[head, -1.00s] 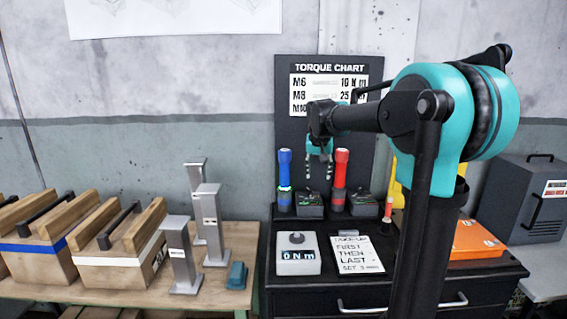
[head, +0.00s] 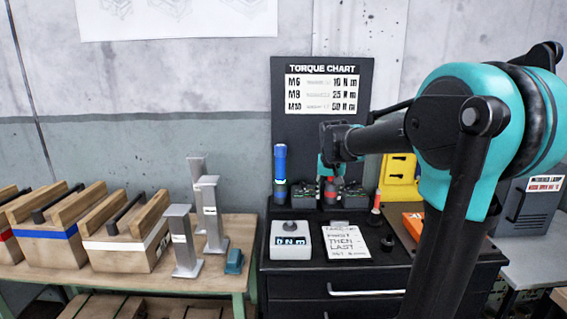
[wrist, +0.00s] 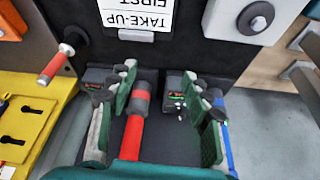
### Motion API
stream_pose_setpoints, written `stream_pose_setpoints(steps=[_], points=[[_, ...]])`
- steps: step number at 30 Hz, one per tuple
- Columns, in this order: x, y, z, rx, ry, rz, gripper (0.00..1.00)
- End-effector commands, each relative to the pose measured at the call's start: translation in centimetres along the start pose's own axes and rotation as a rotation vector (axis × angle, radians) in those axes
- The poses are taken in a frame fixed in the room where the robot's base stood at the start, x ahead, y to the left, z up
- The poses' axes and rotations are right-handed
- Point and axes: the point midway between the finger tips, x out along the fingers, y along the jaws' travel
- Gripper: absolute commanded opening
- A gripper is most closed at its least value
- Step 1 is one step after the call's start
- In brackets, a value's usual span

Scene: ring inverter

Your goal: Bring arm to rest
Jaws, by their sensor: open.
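My gripper (head: 331,172) hangs over the back of the black cabinet in the head view, in front of the torque chart board. In the wrist view my gripper (wrist: 160,95) has its green-sided fingers spread wide apart. A red torque tool (wrist: 136,125) shows between the fingers, apart from them. In the head view that tool (head: 331,192) is partly hidden behind the gripper. My arm reaches from the right of the head view, bent at a large teal joint.
A blue tool (head: 280,175) stands left of the gripper. A meter (head: 291,240) and a note card (head: 346,241) lie on the cabinet. A yellow holder (head: 399,180) stands to the right. Wooden cases (head: 125,245) and metal posts (head: 183,240) stand on the left bench.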

Motion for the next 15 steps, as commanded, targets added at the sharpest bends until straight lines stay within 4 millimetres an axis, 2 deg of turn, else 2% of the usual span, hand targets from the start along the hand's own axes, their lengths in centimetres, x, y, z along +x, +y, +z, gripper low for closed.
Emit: stream_pose_setpoints(steps=[5,8,15], points=[[1.7,1.9,5.7,-0.020,-0.005,-0.009,0.49],[2.9,3.0,9.8,-0.038,-0.008,-0.016,0.49],[6.3,6.1,23.4,-0.089,-0.014,-0.038,0.49]])
